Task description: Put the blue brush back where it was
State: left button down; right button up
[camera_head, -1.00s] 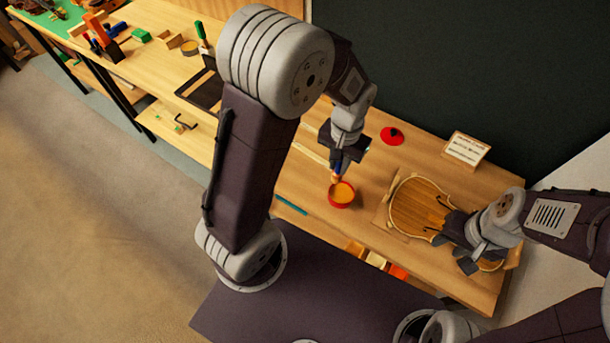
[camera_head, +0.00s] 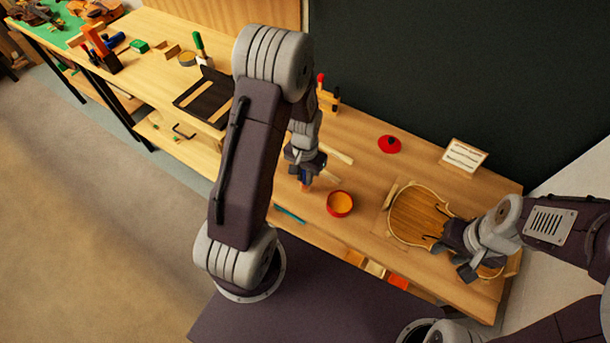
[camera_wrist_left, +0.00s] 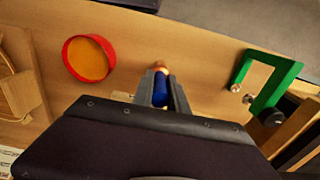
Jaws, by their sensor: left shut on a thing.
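My left gripper (camera_head: 305,170) is shut on the blue brush (camera_wrist_left: 160,90), holding it tip down. In the head view the brush (camera_head: 305,185) shows just under the fingers, left of the red pot (camera_head: 340,204) of amber liquid. The brush is clear of the pot, which also shows at the upper left of the left wrist view (camera_wrist_left: 88,58). Whether the brush tip touches the bench cannot be told. My right gripper (camera_head: 468,262) is at the violin (camera_head: 415,212) on the right; its finger gap is unclear.
A rack (camera_head: 328,100) with a red-tipped item stands behind my left arm. A green clamp (camera_wrist_left: 288,68) shows at the right of the left wrist view. A teal strip (camera_head: 290,214) lies near the front edge. A red lid (camera_head: 389,144) and a card (camera_head: 464,156) are at the back.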

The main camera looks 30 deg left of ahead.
pick_arm(q)
jog(key=shift+s+f, duration=0.1)
jog(key=c, duration=1.3)
grip_release()
